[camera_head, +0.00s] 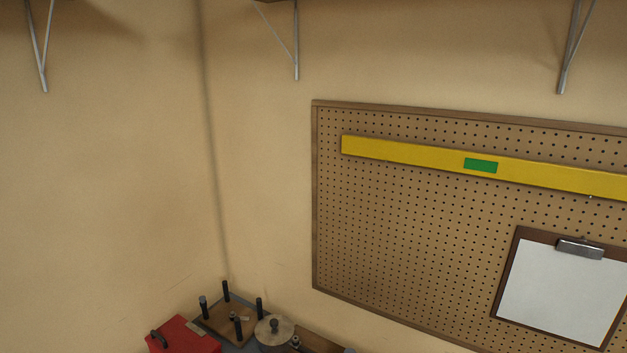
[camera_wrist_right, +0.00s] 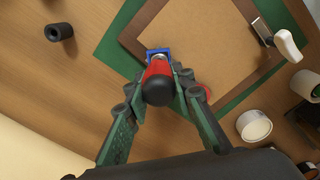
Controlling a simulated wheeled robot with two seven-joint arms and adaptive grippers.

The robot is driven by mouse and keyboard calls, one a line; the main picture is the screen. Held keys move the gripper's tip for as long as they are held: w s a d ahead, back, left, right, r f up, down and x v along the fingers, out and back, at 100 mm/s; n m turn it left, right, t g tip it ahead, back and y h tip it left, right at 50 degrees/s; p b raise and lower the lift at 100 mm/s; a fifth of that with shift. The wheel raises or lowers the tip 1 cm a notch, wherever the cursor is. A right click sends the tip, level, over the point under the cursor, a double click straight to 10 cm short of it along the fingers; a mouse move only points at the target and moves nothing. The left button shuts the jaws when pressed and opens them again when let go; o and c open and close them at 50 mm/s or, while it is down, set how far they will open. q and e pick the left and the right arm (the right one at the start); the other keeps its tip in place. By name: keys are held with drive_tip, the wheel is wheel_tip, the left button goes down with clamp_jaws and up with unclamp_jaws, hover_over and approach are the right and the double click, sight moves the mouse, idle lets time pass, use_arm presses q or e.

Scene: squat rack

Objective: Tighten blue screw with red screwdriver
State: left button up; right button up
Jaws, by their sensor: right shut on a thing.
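In the right wrist view my right gripper (camera_wrist_right: 160,84) is shut on the red screwdriver (camera_wrist_right: 157,69), whose black handle end (camera_wrist_right: 159,90) faces the camera. A blue piece (camera_wrist_right: 152,52), which looks like the blue screw or its holder, shows just beyond the screwdriver's far end. The handle hides the tip, so I cannot tell whether it touches the blue piece. The head view shows neither gripper, nor the screwdriver or blue screw.
In the right wrist view, a brown board (camera_wrist_right: 215,45) lies on a green mat (camera_wrist_right: 112,48) on the wooden table (camera_wrist_right: 60,90). A white-handled tool (camera_wrist_right: 288,45), a tape roll (camera_wrist_right: 254,126) and a black cylinder (camera_wrist_right: 59,32) are nearby. The head view shows a pegboard (camera_head: 400,230) and red box (camera_head: 184,336).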

drive_tip(key=shift+c, duration=0.8)
drive_tip(key=shift+w, duration=0.25)
clamp_jaws()
drive_tip(key=shift+s, duration=0.1)
use_arm(q)
drive_tip(key=shift+r, duration=0.15)
use_arm(e)
drive_tip(key=shift+r, duration=0.1)
use_arm(q)
drive_tip(key=shift+w+r+p, duration=0.4)
drive_tip(key=shift+w+p, duration=0.1)
drive_tip(key=shift+w, duration=0.05)
use_arm(e)
drive_tip(key=shift+r, duration=0.15)
use_arm(q)
drive_tip(key=shift+s+r+p, duration=0.2)
drive_tip(key=shift+r+p, duration=0.35)
drive_tip(key=shift+p, duration=0.05)
use_arm(e)
drive_tip(key=shift+r, duration=0.35)
drive_tip(key=shift+r+p, duration=2.75)
drive_tip(key=shift+p, duration=0.4)
use_arm(q)
wheel_tip(320, 180, up, 6)
drive_tip(key=shift+r, duration=0.15)
use_arm(e)
drive_tip(key=shift+r, duration=2.7)
